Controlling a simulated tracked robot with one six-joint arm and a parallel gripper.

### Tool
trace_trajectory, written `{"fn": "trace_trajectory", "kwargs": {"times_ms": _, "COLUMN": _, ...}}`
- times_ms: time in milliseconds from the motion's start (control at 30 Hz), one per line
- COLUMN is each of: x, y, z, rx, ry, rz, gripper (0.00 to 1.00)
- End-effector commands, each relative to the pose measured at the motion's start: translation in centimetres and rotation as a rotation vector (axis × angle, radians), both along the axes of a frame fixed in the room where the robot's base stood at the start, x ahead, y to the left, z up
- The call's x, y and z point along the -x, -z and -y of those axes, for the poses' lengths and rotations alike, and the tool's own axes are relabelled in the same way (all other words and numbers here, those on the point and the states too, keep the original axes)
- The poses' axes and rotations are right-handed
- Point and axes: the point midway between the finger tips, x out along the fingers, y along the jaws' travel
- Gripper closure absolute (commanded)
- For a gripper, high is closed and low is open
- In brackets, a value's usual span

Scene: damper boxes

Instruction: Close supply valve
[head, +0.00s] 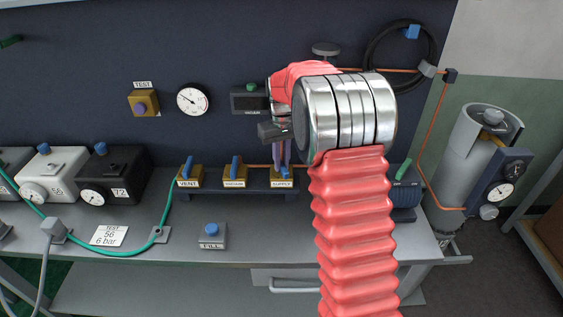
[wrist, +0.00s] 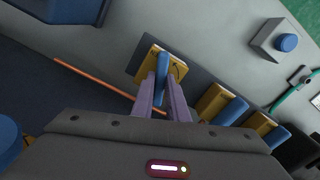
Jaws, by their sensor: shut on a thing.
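The supply valve (head: 281,173) is a yellow block with a blue lever and a label reading SUPPLY, at the right end of the valve row. In the wrist view its yellow body (wrist: 149,57) and blue lever (wrist: 161,72) lie straight ahead of my gripper. My gripper (wrist: 162,82) has two purple fingers, one on each side of the blue lever, and is shut on it. In the head view my gripper (head: 283,163) reaches down to the valve from above, and my arm hides part of the bench to the right.
The vacuum valve (head: 234,173) and the vent valve (head: 188,174) stand left of the supply valve on the same rail. A FILL button box (head: 212,238) sits in front on the bench. An orange pipe (wrist: 95,80) runs to the supply valve. The bench front is mostly clear.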

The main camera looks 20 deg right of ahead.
Motion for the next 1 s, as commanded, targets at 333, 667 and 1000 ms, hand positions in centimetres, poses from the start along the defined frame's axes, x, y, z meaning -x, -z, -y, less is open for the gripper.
{"fn": "trace_trajectory", "kwargs": {"times_ms": 333, "x": -0.11, "y": -0.12, "z": 0.03, "rx": 0.0, "ry": 0.278, "rz": 0.004, "gripper": 1.0}}
{"fn": "trace_trajectory", "kwargs": {"times_ms": 667, "x": -0.12, "y": -0.13, "z": 0.02, "rx": 0.0, "ry": 0.399, "rz": 0.005, "gripper": 1.0}}
{"fn": "trace_trajectory", "kwargs": {"times_ms": 1000, "x": -0.13, "y": -0.14, "z": 0.02, "rx": 0.0, "ry": 0.411, "rz": 0.005, "gripper": 1.0}}
